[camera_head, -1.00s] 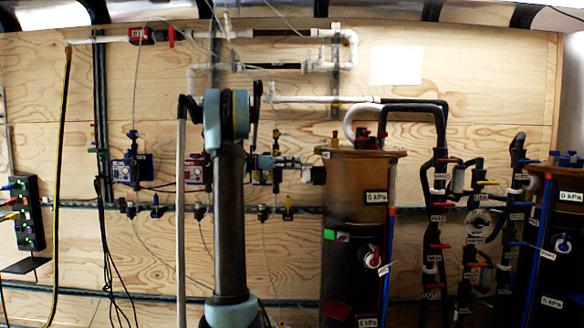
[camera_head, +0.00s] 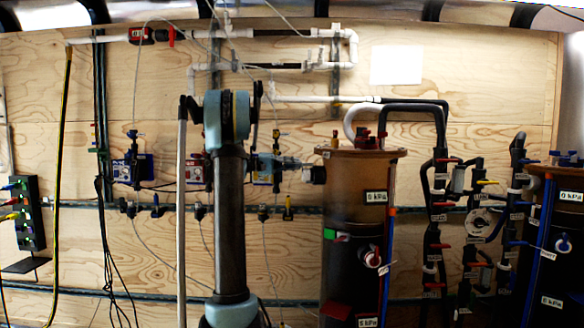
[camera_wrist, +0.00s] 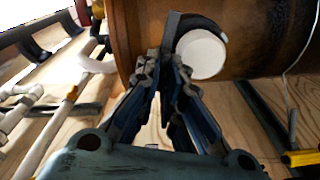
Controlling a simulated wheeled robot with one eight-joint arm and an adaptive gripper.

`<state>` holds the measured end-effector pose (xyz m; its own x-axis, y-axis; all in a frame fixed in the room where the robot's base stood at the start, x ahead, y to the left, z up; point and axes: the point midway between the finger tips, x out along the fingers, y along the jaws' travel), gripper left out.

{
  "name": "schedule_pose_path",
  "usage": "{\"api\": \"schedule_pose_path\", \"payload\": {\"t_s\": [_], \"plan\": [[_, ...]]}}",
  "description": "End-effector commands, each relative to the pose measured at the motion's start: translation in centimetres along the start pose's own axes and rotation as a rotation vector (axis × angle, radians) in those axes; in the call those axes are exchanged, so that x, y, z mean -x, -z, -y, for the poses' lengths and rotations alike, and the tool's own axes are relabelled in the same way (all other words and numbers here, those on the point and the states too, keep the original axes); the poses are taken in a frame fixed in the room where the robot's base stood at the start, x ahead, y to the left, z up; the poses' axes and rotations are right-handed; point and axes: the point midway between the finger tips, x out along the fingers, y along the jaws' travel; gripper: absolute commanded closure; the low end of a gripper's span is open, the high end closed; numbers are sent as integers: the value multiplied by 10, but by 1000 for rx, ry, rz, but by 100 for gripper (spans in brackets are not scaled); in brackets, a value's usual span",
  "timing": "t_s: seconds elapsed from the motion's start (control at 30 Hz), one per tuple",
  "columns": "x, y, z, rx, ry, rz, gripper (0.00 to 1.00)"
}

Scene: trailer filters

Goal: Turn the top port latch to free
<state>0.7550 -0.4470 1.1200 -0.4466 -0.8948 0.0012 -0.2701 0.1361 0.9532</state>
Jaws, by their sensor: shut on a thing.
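The top port sits on the left side of the brown tank (camera_head: 345,185), near its top. In the wrist view it shows as a white round cap (camera_wrist: 201,54) in a dark ring. A flat dark grey bar, which looks like the latch (camera_wrist: 171,30), stands beside the cap. My gripper (camera_wrist: 166,65) is shut on the lower end of this bar, just left of the cap. In the head view my gripper (camera_head: 303,164) reaches the port from the left. The fingers hide the latch's lower end, and the latch is too small to read in the head view.
Black and white pipes (camera_head: 405,106) rise over the tank's top. A second tank (camera_head: 560,230) and black pipework with coloured valves (camera_head: 437,210) stand to the right. The plywood wall (camera_head: 330,50) behind carries blue valve boxes (camera_head: 133,169) and rails.

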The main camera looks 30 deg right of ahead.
Motion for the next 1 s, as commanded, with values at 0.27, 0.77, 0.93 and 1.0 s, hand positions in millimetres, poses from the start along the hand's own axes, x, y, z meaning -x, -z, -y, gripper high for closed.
{"api": "schedule_pose_path", "payload": {"t_s": [0.27, 0.77, 0.93, 1.0], "plan": [[1, 2, 3, 260, 3, -6, 100], [1, 0, 6, 643, 3, -6, 100], [1, 0, 6, 712, 3, -6, 100], [1, 0, 6, 730, 3, -6, 100]]}}
